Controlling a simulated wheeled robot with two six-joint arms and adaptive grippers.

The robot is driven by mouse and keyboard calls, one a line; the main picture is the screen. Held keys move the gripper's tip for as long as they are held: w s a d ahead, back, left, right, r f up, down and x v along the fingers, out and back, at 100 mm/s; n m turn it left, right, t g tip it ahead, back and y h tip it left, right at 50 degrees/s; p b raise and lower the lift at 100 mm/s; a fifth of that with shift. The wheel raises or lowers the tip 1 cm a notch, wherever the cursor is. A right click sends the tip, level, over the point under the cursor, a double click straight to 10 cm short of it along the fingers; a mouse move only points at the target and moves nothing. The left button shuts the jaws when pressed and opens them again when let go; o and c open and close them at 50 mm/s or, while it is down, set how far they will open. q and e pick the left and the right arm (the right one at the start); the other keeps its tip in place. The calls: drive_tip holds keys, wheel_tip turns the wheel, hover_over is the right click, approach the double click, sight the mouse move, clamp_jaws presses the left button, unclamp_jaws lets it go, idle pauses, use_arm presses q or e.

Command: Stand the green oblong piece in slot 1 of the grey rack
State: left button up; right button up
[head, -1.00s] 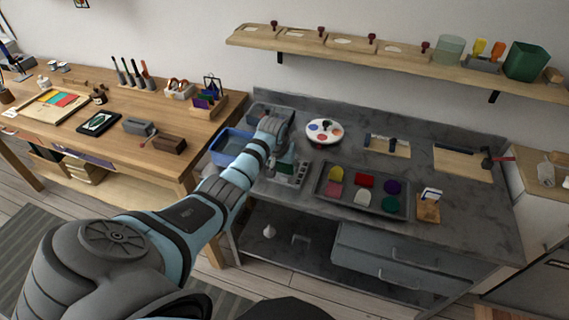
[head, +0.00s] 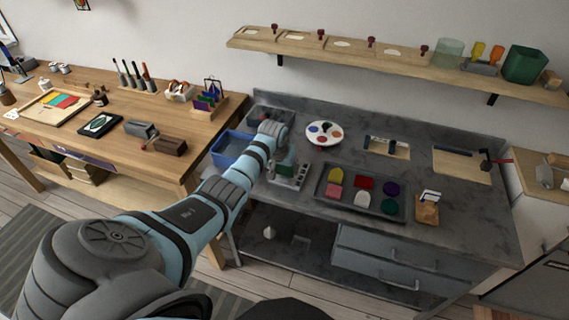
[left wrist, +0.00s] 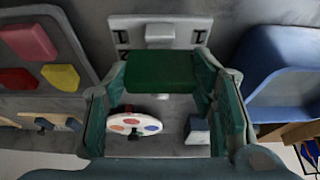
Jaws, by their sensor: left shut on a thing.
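The green oblong piece (left wrist: 160,72) is between the fingers of my left gripper (left wrist: 163,88) in the left wrist view. The gripper is shut on it. The light grey rack (left wrist: 187,30) is right by the piece, with dark marks on both sides of a raised block. In the head view the rack (head: 301,171) stands on the grey bench, with my left gripper (head: 284,166) over it, largely hiding the piece. I cannot tell whether the piece's lower end is inside a slot or above it. My right gripper is not in view.
A tray (head: 320,189) of coloured pieces lies right of the rack. A blue bin (head: 229,150) is at its left. A paint palette (head: 324,133) lies behind, and a small wooden block (head: 427,210) holding a white card stands farther right.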

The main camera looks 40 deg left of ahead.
sight(284, 173)
use_arm(q)
drive_tip(key=shift+f+b, duration=1.1)
drive_tip(key=shift+f, duration=0.4)
idle(1.0)
drive_tip(key=o, duration=1.3)
drive_tip(key=shift+r, duration=0.1)
wheel_tip(284, 173, up, 7)
drive_tip(key=p, duration=0.7)
drive_tip(key=shift+p, duration=0.35)
